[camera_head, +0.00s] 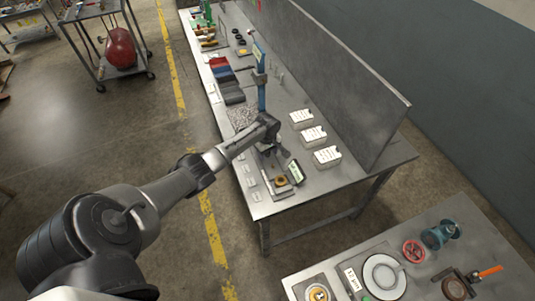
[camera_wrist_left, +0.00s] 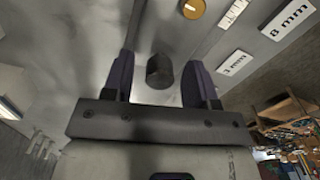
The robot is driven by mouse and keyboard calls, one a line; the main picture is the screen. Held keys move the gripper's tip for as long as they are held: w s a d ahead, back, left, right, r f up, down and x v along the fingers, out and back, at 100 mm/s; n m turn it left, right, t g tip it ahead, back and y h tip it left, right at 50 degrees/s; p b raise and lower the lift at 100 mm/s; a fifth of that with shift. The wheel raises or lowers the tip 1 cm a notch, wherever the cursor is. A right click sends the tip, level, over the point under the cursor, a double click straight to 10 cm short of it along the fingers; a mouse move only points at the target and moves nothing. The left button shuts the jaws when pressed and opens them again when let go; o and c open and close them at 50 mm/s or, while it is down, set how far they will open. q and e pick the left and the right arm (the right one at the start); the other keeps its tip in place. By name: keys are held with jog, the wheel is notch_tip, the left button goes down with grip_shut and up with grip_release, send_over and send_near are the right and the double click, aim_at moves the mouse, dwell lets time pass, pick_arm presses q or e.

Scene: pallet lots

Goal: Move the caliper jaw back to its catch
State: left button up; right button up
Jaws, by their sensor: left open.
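My left gripper (camera_head: 281,151) is over the near part of the workbench, pointing down at the measuring station. In the left wrist view my left gripper (camera_wrist_left: 162,88) is open, with its two dark fingers apart. A short dark knob (camera_wrist_left: 159,71) stands between the fingers with gaps on both sides; it may belong to the caliper jaw, but I cannot tell. A thin flat bar (camera_wrist_left: 218,30) lies to the right of it. A gold disc (camera_wrist_left: 192,8) is beyond, and it also shows in the head view (camera_head: 281,181). The catch cannot be made out. My right gripper is not in view.
Labelled white boxes (camera_head: 327,155) stand right of the gripper. A blue post (camera_head: 261,92) stands behind it. A grey upright panel (camera_head: 330,75) lines the bench's right side. White plates marked 8 mm (camera_wrist_left: 288,19) and 3 mm (camera_wrist_left: 235,63) show. A second table (camera_head: 440,285) is at lower right.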

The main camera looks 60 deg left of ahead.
pick_arm(q)
jog(key=shift+f, duration=0.25)
jog(key=shift+c, duration=0.2)
grip_shut()
dwell(0.3)
